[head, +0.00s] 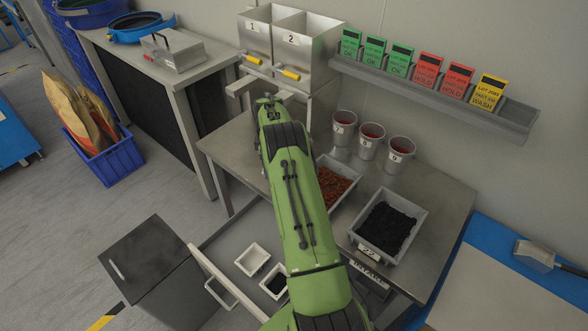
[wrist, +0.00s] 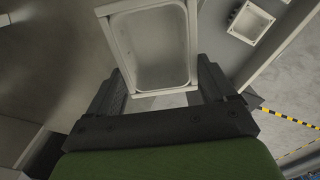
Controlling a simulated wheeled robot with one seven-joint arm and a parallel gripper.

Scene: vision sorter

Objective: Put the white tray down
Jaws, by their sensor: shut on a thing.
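A white tray (wrist: 150,48) fills the top middle of the wrist view. It is rectangular with a pale rim and looks empty inside. My gripper (wrist: 160,76) is shut on it, with one dark jaw at each side of its near end. In the head view my green arm hides the gripper and the held tray. I cannot tell how high the tray is above the surface below it.
A small white tray (head: 252,260) sits in an open drawer (head: 225,238); beside it is a tray with dark content (head: 272,286), partly behind my arm. The table (head: 450,190) holds a bin of black material (head: 418,207), a bin of reddish material (head: 347,177) and three cups (head: 370,152).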

